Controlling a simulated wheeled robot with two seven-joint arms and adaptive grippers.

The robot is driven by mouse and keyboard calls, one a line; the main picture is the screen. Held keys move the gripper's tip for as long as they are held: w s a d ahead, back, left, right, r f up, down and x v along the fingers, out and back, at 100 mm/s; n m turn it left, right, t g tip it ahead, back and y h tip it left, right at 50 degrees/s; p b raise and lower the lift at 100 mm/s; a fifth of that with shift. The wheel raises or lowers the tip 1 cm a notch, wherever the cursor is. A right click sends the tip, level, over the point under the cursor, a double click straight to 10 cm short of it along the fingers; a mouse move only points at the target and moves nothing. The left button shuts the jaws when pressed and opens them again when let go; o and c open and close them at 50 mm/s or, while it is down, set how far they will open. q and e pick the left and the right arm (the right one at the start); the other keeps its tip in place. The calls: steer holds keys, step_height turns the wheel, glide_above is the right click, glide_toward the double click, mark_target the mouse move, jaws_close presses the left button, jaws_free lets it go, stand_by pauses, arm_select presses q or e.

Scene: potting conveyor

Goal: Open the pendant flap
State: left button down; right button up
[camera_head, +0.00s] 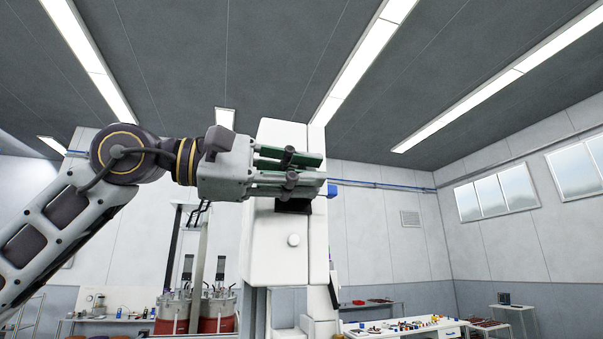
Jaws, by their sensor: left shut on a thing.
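The white pendant (275,265) stands upright in the middle of the view. My left gripper (322,171) reaches across the pendant's upper part from the left, fingers pointing right. It is shut on part of the pendant, seemingly the flap; the fingers hide the contact. My right gripper is out of view.
Tanks with red bases (172,318) stand behind at the lower left. A white table (400,331) with small items is at the lower right, and a smaller table (512,307) is farther right. The space right of the pendant looks clear at gripper height.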

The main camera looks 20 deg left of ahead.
arm_select(q)
steer(key=shift+r, duration=0.1)
steer(key=shift+s+d+f+m+b, duration=0.1)
steer(key=shift+s+f+m+b, duration=0.2)
steer(key=shift+m, duration=0.3)
steer(key=shift+s+d+f+m+b, duration=0.15)
steer(key=shift+m+b, duration=0.25)
steer(key=shift+m, duration=0.2)
steer(key=shift+s+f+m+b, duration=0.2)
steer(key=shift+f+m+b, duration=0.1)
steer(key=shift+m, duration=0.6)
steer(key=c, duration=1.3)
jaws_free()
steer(key=shift+d, duration=0.1)
steer(key=shift+f, duration=0.15)
steer(key=v, duration=1.2)
